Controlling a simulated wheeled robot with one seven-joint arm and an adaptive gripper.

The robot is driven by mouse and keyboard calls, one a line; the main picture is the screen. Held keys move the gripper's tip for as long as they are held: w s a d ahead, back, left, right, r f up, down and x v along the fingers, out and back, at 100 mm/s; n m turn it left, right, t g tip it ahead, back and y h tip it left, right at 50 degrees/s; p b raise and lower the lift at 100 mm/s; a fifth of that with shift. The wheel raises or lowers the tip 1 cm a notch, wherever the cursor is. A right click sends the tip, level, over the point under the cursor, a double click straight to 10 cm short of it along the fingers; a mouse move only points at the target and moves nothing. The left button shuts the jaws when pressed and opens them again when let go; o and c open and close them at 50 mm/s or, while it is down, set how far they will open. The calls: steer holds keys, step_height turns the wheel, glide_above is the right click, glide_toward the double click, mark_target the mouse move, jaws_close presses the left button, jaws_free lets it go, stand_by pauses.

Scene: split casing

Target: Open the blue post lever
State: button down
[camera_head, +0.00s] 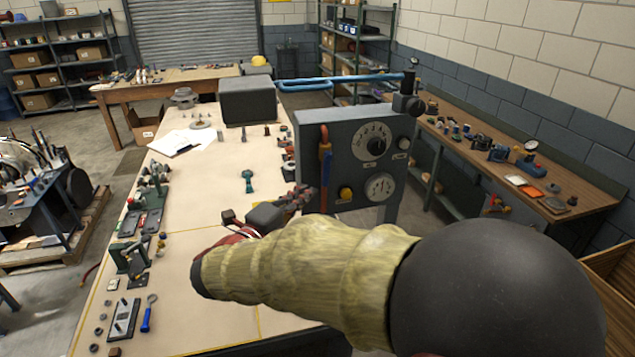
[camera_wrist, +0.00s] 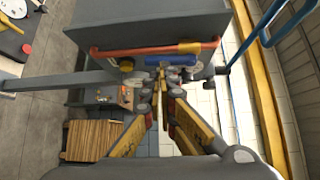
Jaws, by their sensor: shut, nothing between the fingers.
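A blue lever (camera_head: 327,168) shows beside an orange-red bar on the left part of the grey dial panel (camera_head: 347,140). In the wrist view the blue lever (camera_wrist: 171,60) lies just beyond my fingertips, alongside the orange-red bar (camera_wrist: 135,51) with its yellow piece. My gripper (camera_head: 309,193) is at the panel's lower left, just below and left of the lever. In the wrist view my gripper (camera_wrist: 161,82) has its fingertips together and empty. The fingertips overlap the lever's lower edge in the picture; I cannot tell whether they touch it.
Blue pipes (camera_head: 338,83) run behind the panel's top to a dark fitting (camera_head: 407,101). The panel has round dials and a yellow knob (camera_head: 345,193). The long table (camera_head: 205,235) carries small parts along its left edge. A wooden bench (camera_head: 505,180) stands at the right.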

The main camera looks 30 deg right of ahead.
steer(key=shift+p+x, duration=0.3)
steer(key=shift+x, duration=2.9)
steer(key=shift+d+n+h+p, duration=0.3)
steer(key=shift+d+n+p, duration=0.15)
steer(key=shift+p, duration=0.2)
steer(key=shift+w, duration=0.1)
steer(key=shift+a+p, duration=0.15)
steer(key=shift+p, duration=0.15)
steer(key=shift+a+p, duration=0.35)
glide_toward(325, 178)
steer(key=v, duration=0.6)
steer(key=shift+f, duration=0.2)
